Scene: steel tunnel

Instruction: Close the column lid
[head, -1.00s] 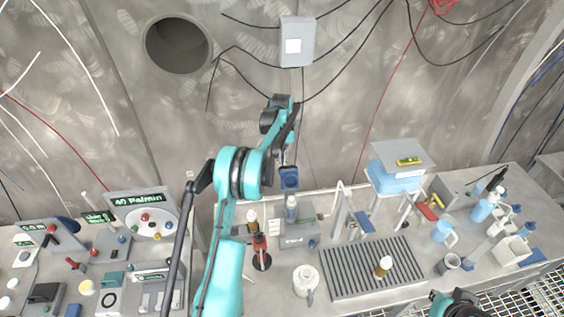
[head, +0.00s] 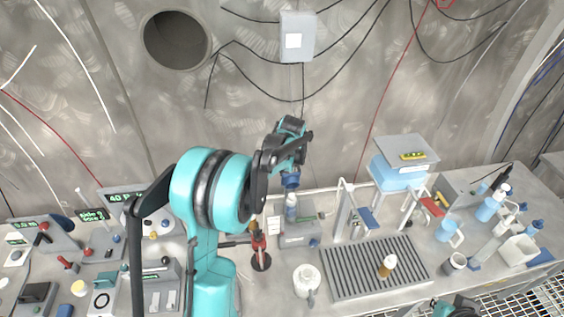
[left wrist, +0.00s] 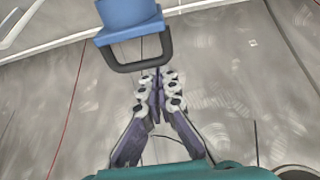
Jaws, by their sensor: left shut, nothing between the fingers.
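A blue lid (head: 290,180) shows just above a small upright column (head: 291,205) by a grey box. In the left wrist view a blue block (left wrist: 128,18), apparently the lid, carries a dark loop handle (left wrist: 138,62). My left gripper (left wrist: 157,76) is shut and empty, its fingertips close to the handle's bar; I cannot tell if they touch. In the head view the left wrist hides the fingers and part of the lid. Whether the lid rests on the column is unclear. Part of my right gripper (head: 458,308) shows at the bottom edge, its fingers not clear.
A grey box (head: 300,232) stands beside the column, a red stand (head: 260,250) left of it and a white jug (head: 305,280) in front. Instruments crowd the left bench.

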